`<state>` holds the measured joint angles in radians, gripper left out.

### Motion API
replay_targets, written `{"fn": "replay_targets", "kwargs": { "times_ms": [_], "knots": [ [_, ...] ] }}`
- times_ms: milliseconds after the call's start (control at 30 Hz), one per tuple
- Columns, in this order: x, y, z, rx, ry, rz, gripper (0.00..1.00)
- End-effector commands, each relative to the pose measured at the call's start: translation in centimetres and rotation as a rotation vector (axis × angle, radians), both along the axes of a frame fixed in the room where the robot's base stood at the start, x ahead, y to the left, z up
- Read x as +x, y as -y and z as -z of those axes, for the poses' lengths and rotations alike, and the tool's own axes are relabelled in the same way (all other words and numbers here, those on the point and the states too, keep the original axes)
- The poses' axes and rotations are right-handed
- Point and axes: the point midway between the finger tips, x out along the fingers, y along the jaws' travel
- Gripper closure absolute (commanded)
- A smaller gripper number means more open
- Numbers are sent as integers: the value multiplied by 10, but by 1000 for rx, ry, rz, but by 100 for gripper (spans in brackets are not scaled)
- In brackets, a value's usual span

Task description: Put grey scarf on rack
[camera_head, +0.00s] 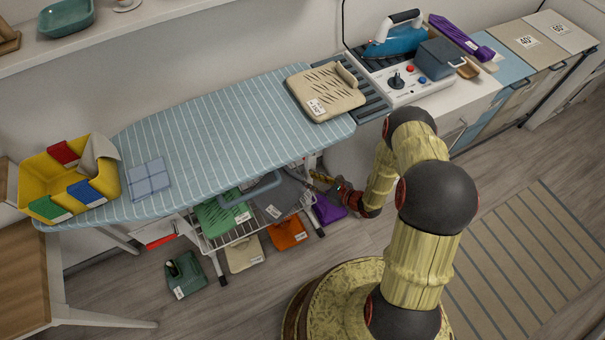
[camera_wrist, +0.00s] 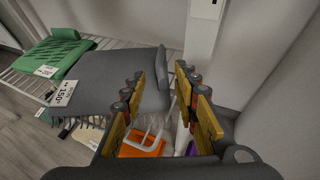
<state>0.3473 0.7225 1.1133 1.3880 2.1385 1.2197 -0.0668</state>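The grey scarf (camera_head: 282,197) lies flat on the wire rack (camera_head: 214,244) under the ironing board, beside a green folded cloth. In the wrist view the grey scarf (camera_wrist: 98,92) shows a white tag, a fringed near edge and a raised fold at its right end. My gripper (camera_head: 322,180) is at the rack's right end by the scarf. In the wrist view my gripper (camera_wrist: 161,76) has its fingers apart, with the raised fold showing beyond and between the tips. I cannot tell whether a finger touches the fold.
The ironing board (camera_head: 220,125) hangs over the rack, and a white post (camera_wrist: 203,35) stands close to my fingers. The green cloth (camera_head: 222,214) shares the rack. Orange (camera_head: 287,234), beige (camera_head: 244,254) and purple (camera_head: 328,208) cloths lie lower down. Open floor is in front.

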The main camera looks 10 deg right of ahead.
Motion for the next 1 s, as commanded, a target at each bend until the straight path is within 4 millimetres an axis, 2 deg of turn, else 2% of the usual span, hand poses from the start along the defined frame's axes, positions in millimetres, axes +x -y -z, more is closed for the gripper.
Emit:
{"fn": "replay_targets", "kwargs": {
  "times_ms": [100, 300, 900, 1000],
  "knots": [
    [-13, 11, -8, 0, -1, 3, 70],
    [-22, 18, -12, 1, 1, 0, 70],
    [-23, 18, -11, 2, -4, 1, 70],
    [-32, 10, -7, 1, -22, -41, 70]
  ]
}}
